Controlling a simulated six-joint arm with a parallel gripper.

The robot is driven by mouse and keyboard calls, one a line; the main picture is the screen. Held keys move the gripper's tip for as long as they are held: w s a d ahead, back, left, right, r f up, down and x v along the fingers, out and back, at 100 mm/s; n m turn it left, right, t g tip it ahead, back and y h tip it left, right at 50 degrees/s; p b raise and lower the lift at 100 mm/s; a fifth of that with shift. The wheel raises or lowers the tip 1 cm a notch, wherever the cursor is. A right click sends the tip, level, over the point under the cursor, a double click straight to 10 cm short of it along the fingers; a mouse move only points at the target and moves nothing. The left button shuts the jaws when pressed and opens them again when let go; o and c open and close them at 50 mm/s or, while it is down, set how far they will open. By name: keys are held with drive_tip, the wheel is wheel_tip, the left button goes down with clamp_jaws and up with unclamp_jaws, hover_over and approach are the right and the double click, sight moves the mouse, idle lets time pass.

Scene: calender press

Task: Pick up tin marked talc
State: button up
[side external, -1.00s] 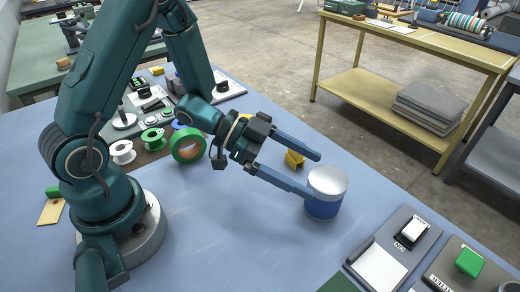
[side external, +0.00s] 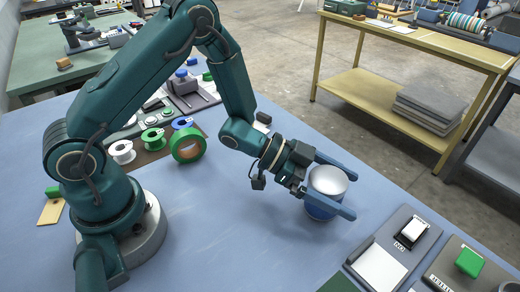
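A blue tin with a pale silvery lid (side external: 328,180) stands upright on the blue bench top. No talc marking can be read on it from this side. My gripper (side external: 338,188) is around the tin, with one long blue finger on its far side and the other across its near side. The near finger hides part of the tin's wall. I cannot tell whether the fingers touch the tin or stand a little apart from it.
Switch panels with a white rocker (side external: 412,230) and a green button (side external: 469,262) lie right of the tin. Green tape (side external: 187,145) and several spools sit behind left. The blue bench (side external: 215,235) is clear in front. A yellow table (side external: 420,42) stands beyond.

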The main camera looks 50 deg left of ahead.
drive_tip(key=c, duration=1.3)
drive_tip(key=shift+r, duration=0.2)
